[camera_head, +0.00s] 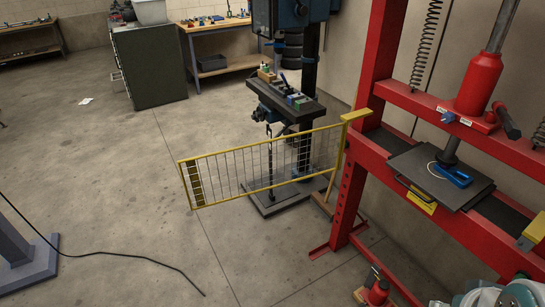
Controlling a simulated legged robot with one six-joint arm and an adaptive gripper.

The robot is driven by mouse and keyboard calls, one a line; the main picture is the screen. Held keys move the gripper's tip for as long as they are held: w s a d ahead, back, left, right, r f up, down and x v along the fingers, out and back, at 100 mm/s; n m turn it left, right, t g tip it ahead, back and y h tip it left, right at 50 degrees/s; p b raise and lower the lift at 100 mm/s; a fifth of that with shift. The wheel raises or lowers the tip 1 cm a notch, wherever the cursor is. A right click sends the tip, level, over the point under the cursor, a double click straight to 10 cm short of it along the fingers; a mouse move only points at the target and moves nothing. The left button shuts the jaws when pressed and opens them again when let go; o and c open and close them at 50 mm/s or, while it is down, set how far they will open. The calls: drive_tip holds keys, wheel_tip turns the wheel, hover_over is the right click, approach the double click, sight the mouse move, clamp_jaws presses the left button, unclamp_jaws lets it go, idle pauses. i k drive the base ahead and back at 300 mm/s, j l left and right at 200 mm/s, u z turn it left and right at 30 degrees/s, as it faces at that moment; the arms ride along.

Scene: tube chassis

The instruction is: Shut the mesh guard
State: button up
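The mesh guard (262,168) is a yellow-framed panel with thin vertical bars. It is hinged at its right end to the left upright of the red press (352,185). It stands swung open, reaching out to the left over the floor, away from the press front. A dark striped patch (194,183) is near its free left end. A yellow bracket (356,116) sits at the hinge, and another yellow block (531,232) is on the press at the far right. My gripper is not visible; only white and teal parts, perhaps of my arm, show at the bottom right.
A drill press (285,110) stands behind the guard. The press bed holds a dark plate (440,178) with a blue item (452,174). A red bottle jack (376,290) is on the floor at the press foot. A black cable (110,254) crosses the otherwise open floor at left.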

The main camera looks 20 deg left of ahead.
sight(191, 164)
drive_tip(key=i+j+z, duration=0.25)
drive_tip(key=j, duration=0.4)
drive_tip(key=j+z, duration=0.25)
drive_tip(key=j, duration=0.4)
drive_tip(key=j+z, duration=0.25)
drive_tip(key=j, duration=0.45)
drive_tip(key=j+z, duration=0.2)
drive_tip(key=j, duration=0.25)
drive_tip(key=k+j+z, duration=0.2)
drive_tip(key=j, duration=0.2)
drive_tip(key=j+z, duration=0.2)
drive_tip(key=j, duration=0.25)
drive_tip(key=k+j+z, duration=0.15)
drive_tip(key=j, duration=0.2)
drive_tip(key=k+j+z, duration=0.2)
drive_tip(key=j, duration=0.2)
drive_tip(key=i+j, duration=0.1)
drive_tip(key=j, duration=0.55)
drive_tip(key=k+z, duration=0.15)
drive_tip(key=k, duration=0.5)
